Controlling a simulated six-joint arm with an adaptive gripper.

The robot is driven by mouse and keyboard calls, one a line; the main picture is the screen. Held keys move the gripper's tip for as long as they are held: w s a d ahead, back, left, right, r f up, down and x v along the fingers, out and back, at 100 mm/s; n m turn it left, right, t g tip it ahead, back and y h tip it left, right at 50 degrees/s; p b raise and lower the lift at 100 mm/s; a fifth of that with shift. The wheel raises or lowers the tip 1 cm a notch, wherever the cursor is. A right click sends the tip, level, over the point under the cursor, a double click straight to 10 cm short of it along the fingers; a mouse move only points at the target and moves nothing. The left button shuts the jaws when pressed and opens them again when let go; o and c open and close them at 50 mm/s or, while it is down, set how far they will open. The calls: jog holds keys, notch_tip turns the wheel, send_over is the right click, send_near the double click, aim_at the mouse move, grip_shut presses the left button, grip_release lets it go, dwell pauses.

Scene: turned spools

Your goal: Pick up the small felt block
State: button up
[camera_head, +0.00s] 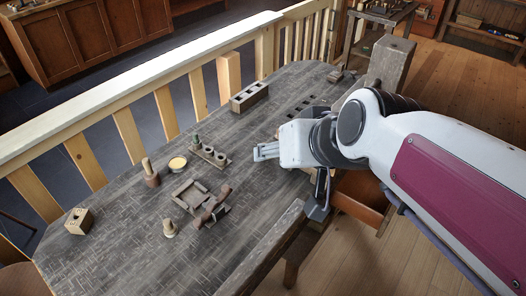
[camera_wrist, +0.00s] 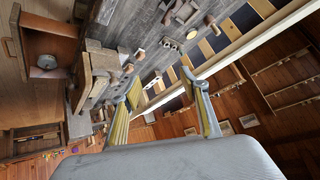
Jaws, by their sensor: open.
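No thing in view can be told for certain as the small felt block. A small cube-like block (camera_head: 78,220) with a dark hole in it stands at the near left of the table, but it looks wooden. My gripper (camera_head: 262,152) is above the middle right of the table, far from that block. In the wrist view my gripper (camera_wrist: 160,82) has its fingers spread apart with nothing between them.
The dark table (camera_head: 120,215) holds a shallow tray (camera_head: 184,207), a holed rack (camera_head: 210,155), a turned peg (camera_head: 150,174), a yellow-topped pot (camera_head: 177,164) and a long holed block (camera_head: 249,97). A slatted railing (camera_head: 130,87) runs along its far side. The front left tabletop is mostly clear.

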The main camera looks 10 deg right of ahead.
jog(key=w+a+m+t+h, duration=0.15)
jog(key=w+a, duration=0.25)
jog(key=w, duration=0.9)
jog(key=w+a+m+t, duration=0.3)
jog(key=w+a, duration=0.1)
jog(key=w, duration=1)
jog(key=w+f+m+h, duration=0.3)
jog(key=w+f+h, duration=0.25)
jog(key=f, duration=0.55)
jog(key=s+f+g+h, duration=0.1)
jog(key=f, duration=0.3)
jog(key=s+d+f+m+g+h, duration=0.1)
jog(key=f+h, duration=0.1)
jog(key=f, duration=0.3)
jog(key=s+d+f+m+g+h, duration=0.1)
jog(key=f+g, duration=0.1)
jog(key=f, duration=0.3)
jog(key=shift+s+d, duration=0.25)
jog(key=shift+s, duration=0.05)
jog(key=shift+s+f+h, duration=0.1)
jog(key=shift+f+h, duration=0.15)
jog(key=shift+h, duration=0.05)
